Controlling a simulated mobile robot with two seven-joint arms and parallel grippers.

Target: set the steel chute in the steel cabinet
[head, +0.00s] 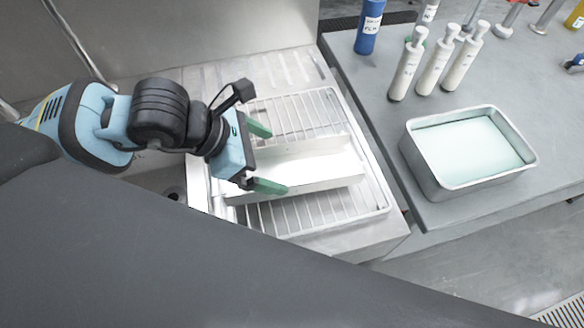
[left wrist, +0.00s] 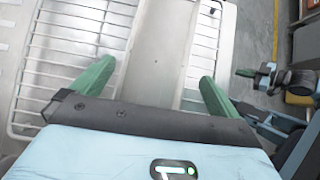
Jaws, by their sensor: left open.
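The steel chute (head: 318,166) is a long, pale channel with raised side walls, lying on a wire rack (head: 372,198). In the head view my left gripper (head: 265,158) is at the chute's left end, its green fingers spread to either side. In the left wrist view the chute (left wrist: 158,55) runs away between the open fingers (left wrist: 155,86), with gaps beside it. At the right edge of that view an arm that looks like my right one ends in a small gripper (left wrist: 247,74); its jaws are too small to read. I cannot make out a steel cabinet.
The rack sits on a steel drainboard (head: 295,72). On the grey counter to the right stand a metal tray of pale green liquid (head: 440,178), several white bottles (head: 407,68) and a blue bottle (head: 369,28). My dark arm link covers the lower left of the head view.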

